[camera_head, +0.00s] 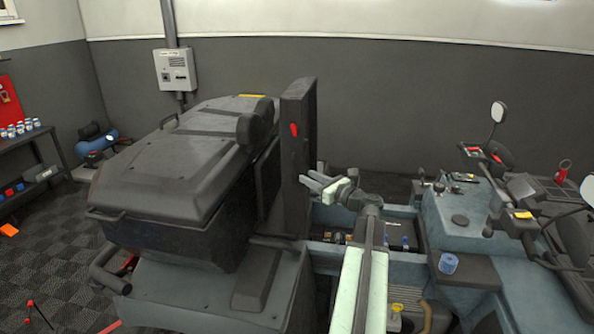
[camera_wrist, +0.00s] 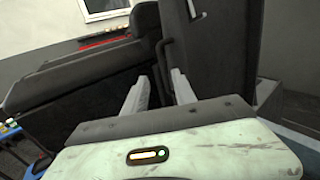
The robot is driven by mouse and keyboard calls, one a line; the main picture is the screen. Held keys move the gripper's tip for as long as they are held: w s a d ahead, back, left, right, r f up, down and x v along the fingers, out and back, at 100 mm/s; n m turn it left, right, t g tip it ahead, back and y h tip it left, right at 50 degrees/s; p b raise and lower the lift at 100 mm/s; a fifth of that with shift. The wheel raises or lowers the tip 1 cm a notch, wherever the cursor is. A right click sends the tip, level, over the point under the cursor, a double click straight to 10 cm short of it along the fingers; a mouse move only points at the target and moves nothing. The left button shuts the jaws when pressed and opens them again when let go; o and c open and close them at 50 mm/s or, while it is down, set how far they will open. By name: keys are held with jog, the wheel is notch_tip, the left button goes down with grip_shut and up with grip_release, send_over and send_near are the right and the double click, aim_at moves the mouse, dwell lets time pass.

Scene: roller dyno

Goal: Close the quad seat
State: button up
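The quad seat (camera_head: 298,140) stands upright as a tall dark panel, tipped up beside the open bay under it. In the wrist view the seat (camera_wrist: 225,50) fills the upper right as a dark slab. My gripper (camera_head: 312,184) is just right of the seat's lower half in the head view. In the wrist view, its two pale fingers (camera_wrist: 160,82) are spread with nothing between them. The fingertips are close to the seat; I cannot tell whether they touch it.
A large dark cargo box (camera_head: 175,165) with a backrest stands left of the seat. The open bay (camera_head: 345,215) shows parts inside. The blue quad body (camera_head: 460,205), handlebar and mirror (camera_head: 498,112) are at right. A shelf (camera_head: 30,165) is far left.

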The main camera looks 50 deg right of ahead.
aim_at(298, 171)
jog(key=w, duration=0.6)
jog(key=shift+w+d+f, duration=0.1)
jog(key=shift+w+d, duration=0.3)
grip_shut()
dwell(0.9)
